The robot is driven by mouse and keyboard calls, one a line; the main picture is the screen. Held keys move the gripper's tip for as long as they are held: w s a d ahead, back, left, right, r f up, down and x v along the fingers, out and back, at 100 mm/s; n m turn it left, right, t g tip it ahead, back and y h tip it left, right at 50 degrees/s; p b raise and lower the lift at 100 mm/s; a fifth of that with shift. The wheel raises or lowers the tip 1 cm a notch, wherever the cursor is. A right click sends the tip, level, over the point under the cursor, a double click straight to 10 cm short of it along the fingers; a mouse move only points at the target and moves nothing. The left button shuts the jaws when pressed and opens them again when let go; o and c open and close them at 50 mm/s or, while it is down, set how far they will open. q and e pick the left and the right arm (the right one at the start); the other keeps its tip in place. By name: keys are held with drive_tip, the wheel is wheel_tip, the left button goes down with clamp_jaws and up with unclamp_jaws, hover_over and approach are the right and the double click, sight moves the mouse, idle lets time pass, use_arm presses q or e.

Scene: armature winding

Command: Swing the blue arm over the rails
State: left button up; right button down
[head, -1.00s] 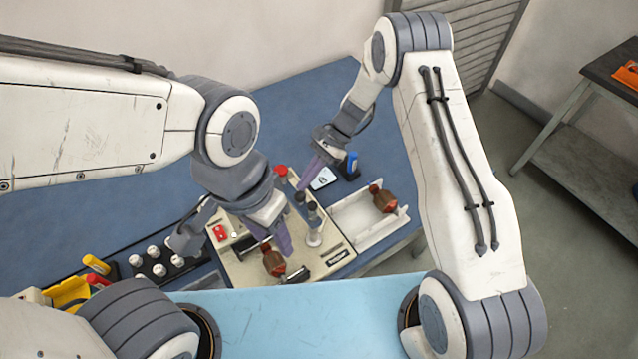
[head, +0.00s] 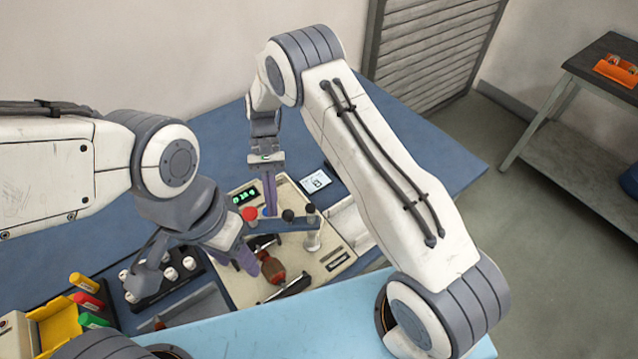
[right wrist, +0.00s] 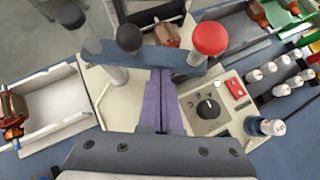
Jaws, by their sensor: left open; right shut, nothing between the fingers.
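The blue arm (head: 278,224) has a red knob (head: 250,213) at its left end and dark knobs toward its pivot post (head: 313,238). In the head view it lies just behind the copper-red armature (head: 272,269) and the dark rails (head: 296,284). My right gripper (head: 269,207) is shut and empty, on the arm's far side. In the right wrist view its purple fingers (right wrist: 161,90) are against or very near the side of the blue arm (right wrist: 160,60); contact is unclear. My left gripper (head: 246,258) is open beside the armature, its fingers partly hidden.
The cream base (head: 236,290) carries a dial (right wrist: 208,109) and red switch (right wrist: 236,88). A rack of white bobbins (head: 172,270) and a yellow bin (head: 58,328) stand left. A white tray (right wrist: 65,105) holds another armature (right wrist: 14,108). Blue table is clear behind.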

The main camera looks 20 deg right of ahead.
sight(268, 227)
drive_tip(key=s+n+h, duration=0.1)
drive_tip(key=s+a+n+h, duration=0.1)
drive_tip(key=s+n+h, duration=0.1)
drive_tip(key=n, duration=0.1)
drive_tip(key=shift+s+a, duration=0.1)
drive_tip(key=shift+a, duration=0.25)
use_arm(q)
drive_tip(key=shift+r, duration=0.15)
use_arm(e)
drive_tip(key=shift+s+a+n+h, duration=0.15)
drive_tip(key=shift+s+n+h, duration=0.75)
drive_tip(key=shift+n, duration=0.2)
drive_tip(key=shift+t, duration=0.3)
